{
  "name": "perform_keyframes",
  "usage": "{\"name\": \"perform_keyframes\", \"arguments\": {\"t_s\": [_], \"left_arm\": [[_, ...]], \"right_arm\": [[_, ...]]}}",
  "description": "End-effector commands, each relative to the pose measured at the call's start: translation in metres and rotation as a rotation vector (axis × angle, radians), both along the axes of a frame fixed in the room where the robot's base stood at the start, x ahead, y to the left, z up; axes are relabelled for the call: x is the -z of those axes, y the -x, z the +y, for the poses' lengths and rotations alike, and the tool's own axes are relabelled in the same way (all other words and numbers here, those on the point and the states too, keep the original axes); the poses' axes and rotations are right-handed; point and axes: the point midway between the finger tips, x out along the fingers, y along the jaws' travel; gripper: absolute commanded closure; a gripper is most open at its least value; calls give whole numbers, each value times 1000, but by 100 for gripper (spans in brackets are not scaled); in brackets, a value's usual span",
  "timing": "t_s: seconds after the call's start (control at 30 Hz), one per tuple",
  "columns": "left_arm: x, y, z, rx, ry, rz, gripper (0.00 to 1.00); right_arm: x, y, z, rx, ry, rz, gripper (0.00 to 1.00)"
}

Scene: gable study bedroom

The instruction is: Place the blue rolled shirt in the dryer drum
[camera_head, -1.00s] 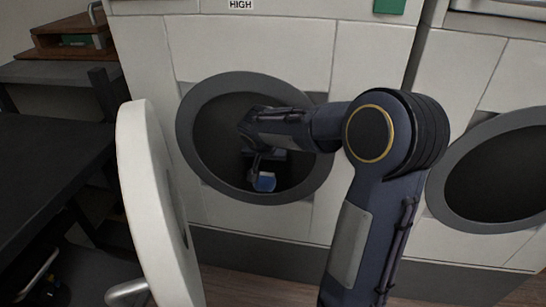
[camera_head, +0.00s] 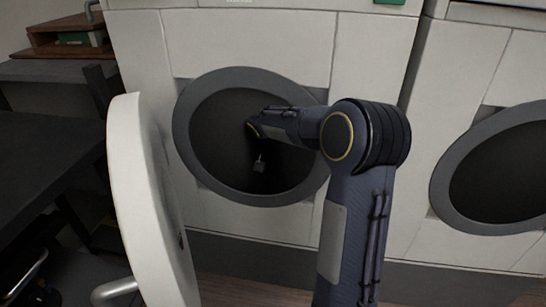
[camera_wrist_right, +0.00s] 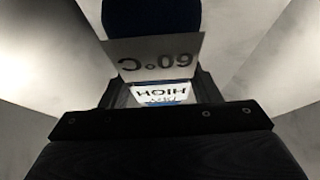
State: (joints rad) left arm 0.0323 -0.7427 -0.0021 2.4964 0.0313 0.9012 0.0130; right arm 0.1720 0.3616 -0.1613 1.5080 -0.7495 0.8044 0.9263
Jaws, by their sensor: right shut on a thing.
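The dryer drum (camera_head: 225,150) is the dark round opening with a grey ring, in the middle of the head view. My right arm reaches through the opening. My right gripper (camera_head: 259,164) is inside, dim and small. The shirt cannot be made out in the head view. My left gripper is out of view.
The white round dryer door (camera_head: 140,200) stands open at the left of the opening, with a metal handle (camera_head: 115,291). A second round machine opening (camera_head: 500,170) is at the right. A dark table (camera_head: 45,165) is at the far left.

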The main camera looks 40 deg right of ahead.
Motion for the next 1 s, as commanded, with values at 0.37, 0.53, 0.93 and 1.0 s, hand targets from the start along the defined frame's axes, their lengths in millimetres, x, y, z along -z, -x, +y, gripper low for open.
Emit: {"name": "perform_keyframes", "arguments": {"t_s": [0.37,0.53,0.93,1.0], "left_arm": [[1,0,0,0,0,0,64],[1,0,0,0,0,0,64],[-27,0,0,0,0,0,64],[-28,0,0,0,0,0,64]], "right_arm": [[4,0,0,1,0,1,22],[4,0,0,1,0,1,22],[-48,15,19,-2,-1,-4,22],[-48,25,33,-4,-2,2,22]]}}
